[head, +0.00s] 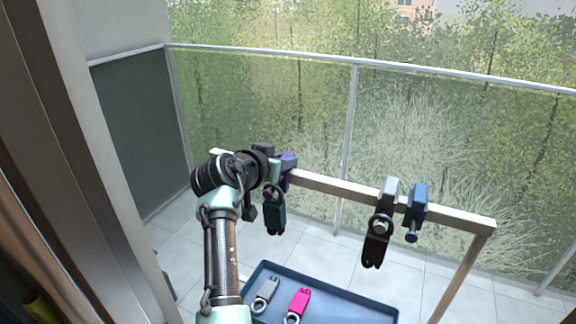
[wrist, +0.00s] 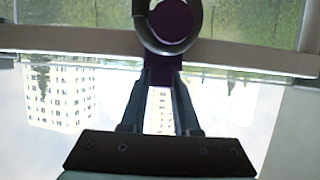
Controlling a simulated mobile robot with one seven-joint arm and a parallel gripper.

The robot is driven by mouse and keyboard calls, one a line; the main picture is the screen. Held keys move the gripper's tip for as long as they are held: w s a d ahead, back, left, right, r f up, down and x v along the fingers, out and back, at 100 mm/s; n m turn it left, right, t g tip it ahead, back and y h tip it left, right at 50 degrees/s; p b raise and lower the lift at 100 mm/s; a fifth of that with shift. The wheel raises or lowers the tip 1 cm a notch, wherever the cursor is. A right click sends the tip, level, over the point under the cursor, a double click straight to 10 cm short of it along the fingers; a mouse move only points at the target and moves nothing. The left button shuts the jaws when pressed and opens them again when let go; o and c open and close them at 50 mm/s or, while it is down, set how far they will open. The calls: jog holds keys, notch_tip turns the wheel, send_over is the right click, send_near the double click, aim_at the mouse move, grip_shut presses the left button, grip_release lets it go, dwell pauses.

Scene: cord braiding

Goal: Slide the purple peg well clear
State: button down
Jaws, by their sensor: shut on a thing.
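The purple peg (head: 289,168) sits at the left part of the raised beam (head: 335,187), partly hidden by my arm. My gripper (head: 272,168) is at its left side in the head view. In the wrist view, the purple peg (wrist: 172,22) shows behind a grey ring (wrist: 141,25), against the beam (wrist: 75,39). My gripper's two fingers (wrist: 162,72) reach up to it and are shut on it. Their exact contact is hard to see in the head view.
A dark green piece (head: 275,217) hangs close below my gripper. Below, a blue tray (head: 350,308) holds a grey peg (head: 267,290) and a pink peg (head: 300,303). The beam's middle is clear.

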jog(key=shift+f, duration=0.1)
jog(key=c, duration=0.6)
grip_release()
jog(key=shift+c, duration=0.2)
jog(key=shift+s, duration=0.1)
jog(key=b+v, duration=0.1)
jog(key=v, duration=1.2)
